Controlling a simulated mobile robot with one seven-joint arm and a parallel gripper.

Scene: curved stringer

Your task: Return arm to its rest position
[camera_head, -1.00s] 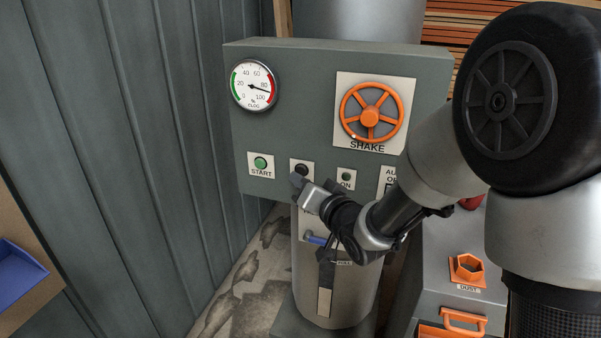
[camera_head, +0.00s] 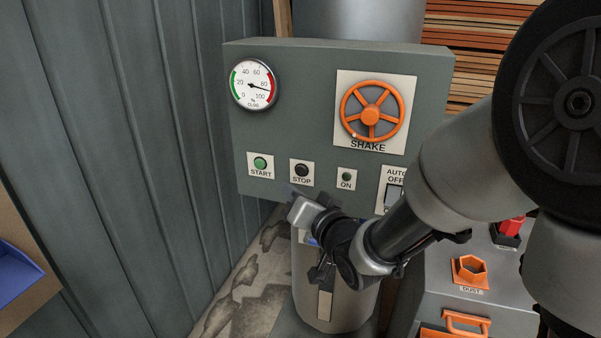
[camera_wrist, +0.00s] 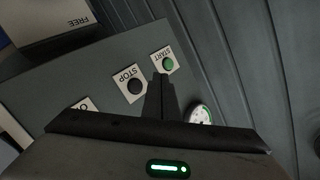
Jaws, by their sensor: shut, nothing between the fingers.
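My gripper (camera_head: 292,192) is shut and empty, just below and in front of the black STOP button (camera_head: 301,170) on the grey control panel (camera_head: 290,130). In the wrist view the closed fingers (camera_wrist: 161,84) point up between the STOP button (camera_wrist: 134,87) and the green START button (camera_wrist: 169,64). I see no contact with either button. My arm reaches in from the right and is bent, with its wrist in front of the metal cylinder (camera_head: 340,300) below the panel.
A corrugated wall (camera_head: 120,150) closes the left.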

